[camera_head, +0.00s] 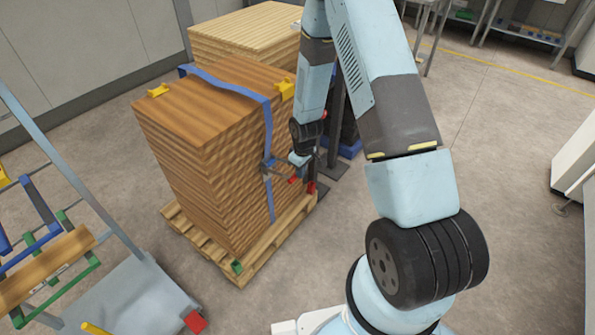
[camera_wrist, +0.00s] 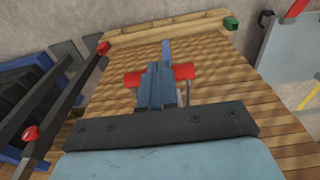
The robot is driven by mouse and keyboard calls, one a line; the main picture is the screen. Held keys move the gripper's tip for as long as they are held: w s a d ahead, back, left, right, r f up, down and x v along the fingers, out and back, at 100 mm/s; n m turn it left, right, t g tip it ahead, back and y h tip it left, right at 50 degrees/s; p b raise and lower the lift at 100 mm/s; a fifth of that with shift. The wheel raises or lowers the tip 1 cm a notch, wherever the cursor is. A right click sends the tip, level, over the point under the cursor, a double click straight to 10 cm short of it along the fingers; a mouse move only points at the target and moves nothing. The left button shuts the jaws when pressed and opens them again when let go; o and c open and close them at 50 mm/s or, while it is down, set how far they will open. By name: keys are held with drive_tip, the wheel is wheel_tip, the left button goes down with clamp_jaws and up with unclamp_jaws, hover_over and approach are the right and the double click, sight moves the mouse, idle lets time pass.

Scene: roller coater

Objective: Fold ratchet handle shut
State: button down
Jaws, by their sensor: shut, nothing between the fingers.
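A blue strap (camera_head: 268,125) runs over the stack of wooden boards (camera_head: 195,150) and down its near right side. The metal ratchet (camera_head: 268,166) sits on that side, partway down the strap. Its red-gripped handle (camera_head: 293,180) sticks out from the stack. My gripper (camera_head: 298,161) is shut and empty, just above the handle and close to the ratchet. In the wrist view, the red grip (camera_wrist: 184,72) shows on both sides of my shut fingers (camera_wrist: 155,85). The fingers hide its middle; contact is unclear. The strap (camera_wrist: 166,50) continues beyond them.
The boards rest on a wooden pallet (camera_head: 262,258). Dark posts with red ends and a blue-black rack (camera_wrist: 25,85) stand close beside my gripper. A second stack (camera_head: 245,30) stands behind. A cart (camera_head: 130,290) is at the left. Floor at the right is open.

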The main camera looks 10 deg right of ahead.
drive_tip(key=shift+s+a+f, duration=0.25)
drive_tip(key=shift+s+f, duration=0.05)
drive_tip(key=shift+s, duration=0.15)
drive_tip(key=shift+r, duration=0.1)
drive_tip(key=s+d+r, duration=0.2)
drive_tip(key=r, duration=0.4)
drive_tip(key=s+d+r, duration=0.2)
drive_tip(key=r, duration=0.3)
drive_tip(key=shift+d+r, duration=0.4)
